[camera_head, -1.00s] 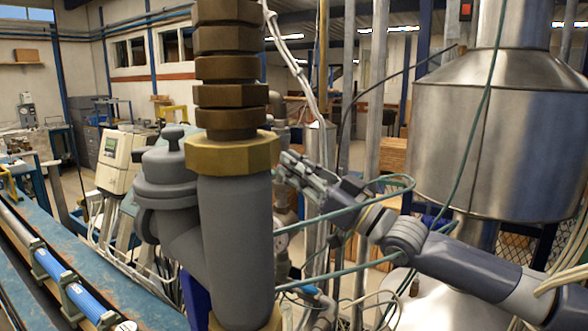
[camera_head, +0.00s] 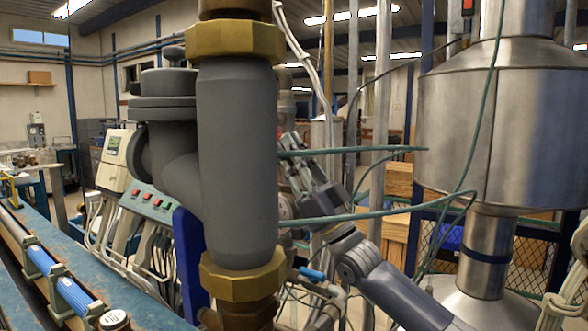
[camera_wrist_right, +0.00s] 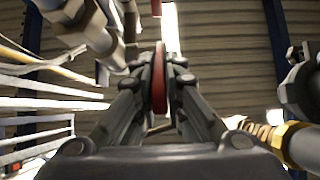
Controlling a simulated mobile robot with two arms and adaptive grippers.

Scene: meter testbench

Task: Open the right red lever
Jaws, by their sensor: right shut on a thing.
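My right gripper (camera_head: 288,148) comes in from the right in the head view, with its fingertips close behind the right edge of the large grey valve body (camera_head: 238,160). In the right wrist view the two fingers of the right gripper (camera_wrist_right: 161,82) are closed on a thin red lever (camera_wrist_right: 159,72), which stands upright in the picture between them. The red lever is hidden in the head view by the valve and pipes. My left gripper is not in view.
A blue-handled valve (camera_head: 312,274) sits below my right gripper. Green cables (camera_head: 350,214) cross in front of the right arm. A big steel tank (camera_head: 505,130) stands to the right. A box with red buttons (camera_head: 148,202) is at the left.

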